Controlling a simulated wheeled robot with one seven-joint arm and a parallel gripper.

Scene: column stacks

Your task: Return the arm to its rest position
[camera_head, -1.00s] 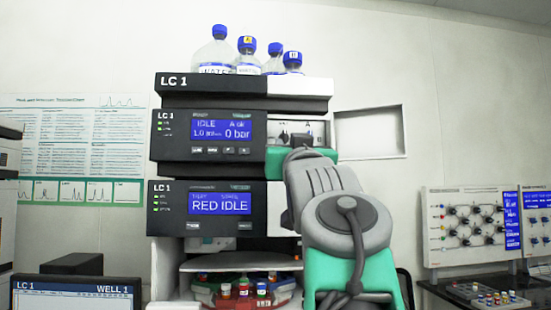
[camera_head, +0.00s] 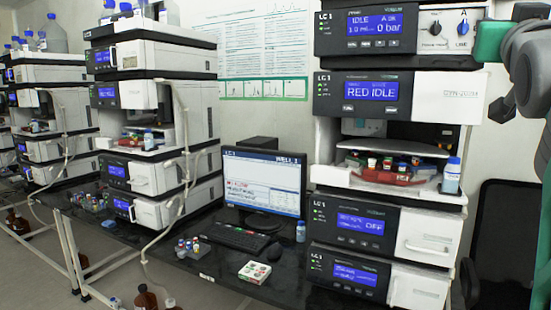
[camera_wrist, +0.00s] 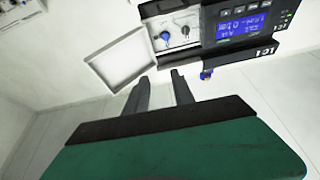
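My arm (camera_head: 522,62), grey and green, is raised at the right edge of the head view, in front of the upper right part of the nearest LC 1 stack. Part of the arm is cut off by the frame, and the fingertips are not visible there. In the wrist view my gripper (camera_wrist: 160,84) shows two dark fingers standing apart, with nothing between them.
The nearest LC 1 stack (camera_head: 395,85) has an open bay with a red tray (camera_head: 392,176) of vials and a white bottle (camera_head: 452,178). A monitor (camera_head: 264,185) and keyboard (camera_head: 232,238) stand on the dark bench. More stacks stand left. A black chair (camera_head: 505,230) is at right.

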